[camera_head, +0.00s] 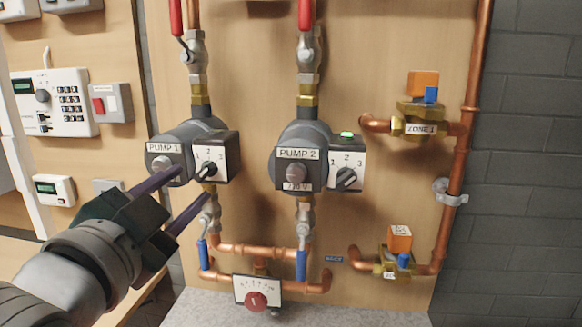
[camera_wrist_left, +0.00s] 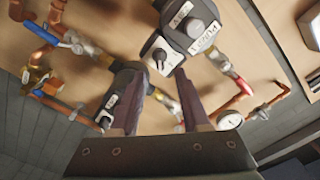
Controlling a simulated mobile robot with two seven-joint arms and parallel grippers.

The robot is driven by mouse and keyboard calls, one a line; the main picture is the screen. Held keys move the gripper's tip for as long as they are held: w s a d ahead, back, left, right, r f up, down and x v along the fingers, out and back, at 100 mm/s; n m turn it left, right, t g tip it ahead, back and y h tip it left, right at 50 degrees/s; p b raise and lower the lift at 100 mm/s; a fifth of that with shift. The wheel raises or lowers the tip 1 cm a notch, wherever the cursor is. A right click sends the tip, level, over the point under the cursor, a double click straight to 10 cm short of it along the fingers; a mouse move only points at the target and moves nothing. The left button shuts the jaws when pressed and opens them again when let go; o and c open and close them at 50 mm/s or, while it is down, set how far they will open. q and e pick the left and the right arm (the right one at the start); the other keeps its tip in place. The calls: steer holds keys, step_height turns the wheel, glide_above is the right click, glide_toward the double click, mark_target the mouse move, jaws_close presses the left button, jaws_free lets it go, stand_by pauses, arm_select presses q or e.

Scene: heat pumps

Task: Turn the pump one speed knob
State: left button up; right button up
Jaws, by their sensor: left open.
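Pump 1 (camera_head: 170,150) is a dark round pump on the wooden panel. Its black speed knob (camera_head: 208,170) sits on a white plate marked 1, 2, 3 on its right side. My left gripper (camera_head: 195,183) is open and empty, its two long dark fingers reaching up right toward the knob. One fingertip overlaps the pump face left of the knob; the other is just below the knob. Contact cannot be told. In the left wrist view, the knob (camera_wrist_left: 160,58) shows beyond the open fingertips (camera_wrist_left: 167,80). My right gripper is not in view.
Pump 2 (camera_head: 295,155), with a green light, is to the right. Red-handled valves are above; blue-handled valves (camera_head: 302,266) and a red-knobbed dial (camera_head: 257,296) are below. Zone valves (camera_head: 420,115) are on the right. A white control box (camera_head: 55,102) is at left.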

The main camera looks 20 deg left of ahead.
mark_target(203, 174)
arm_select(q)
steer(key=shift+x, duration=2.25)
steer(key=shift+c, duration=0.3)
jaws_close()
